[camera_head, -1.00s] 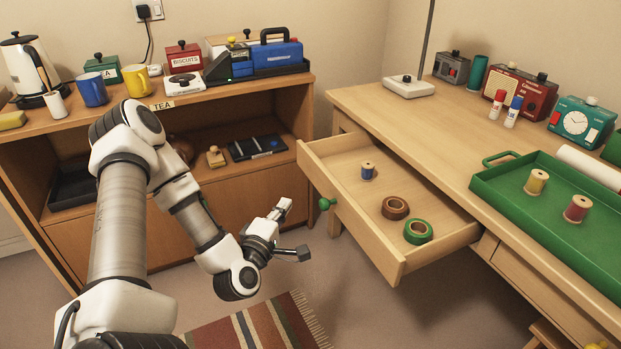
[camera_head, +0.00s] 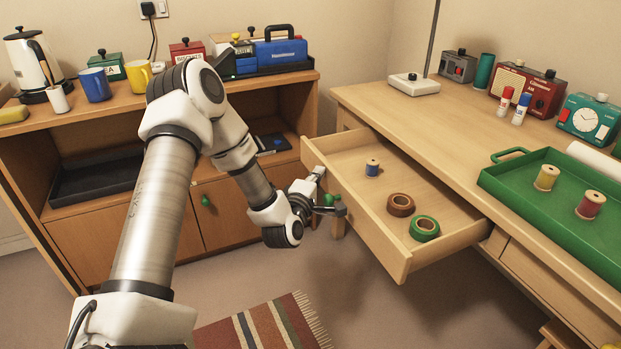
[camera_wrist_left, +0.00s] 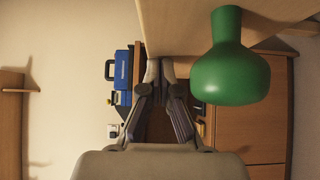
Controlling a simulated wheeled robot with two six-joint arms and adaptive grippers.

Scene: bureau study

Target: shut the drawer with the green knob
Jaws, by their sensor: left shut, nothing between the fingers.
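The drawer (camera_head: 368,222) of the desk on the right is pulled well out, and its front faces left. Its green knob (camera_head: 330,199) sits on that front, partly behind my left gripper. In the left wrist view the knob (camera_wrist_left: 230,62) is large and close, right of the fingers. My left gripper (camera_head: 319,172) is shut and empty, beside the drawer front near its far end; it also shows in the left wrist view (camera_wrist_left: 167,68). I cannot tell whether the fingertips touch the front. My right gripper is not in view.
The drawer holds a blue spool (camera_head: 372,168), a brown tape ring (camera_head: 400,204) and a green tape ring (camera_head: 424,228). A green tray (camera_head: 510,180) lies on the desk. A low cabinet (camera_head: 150,225) with another green knob (camera_head: 206,202) stands left. Floor below the drawer is clear.

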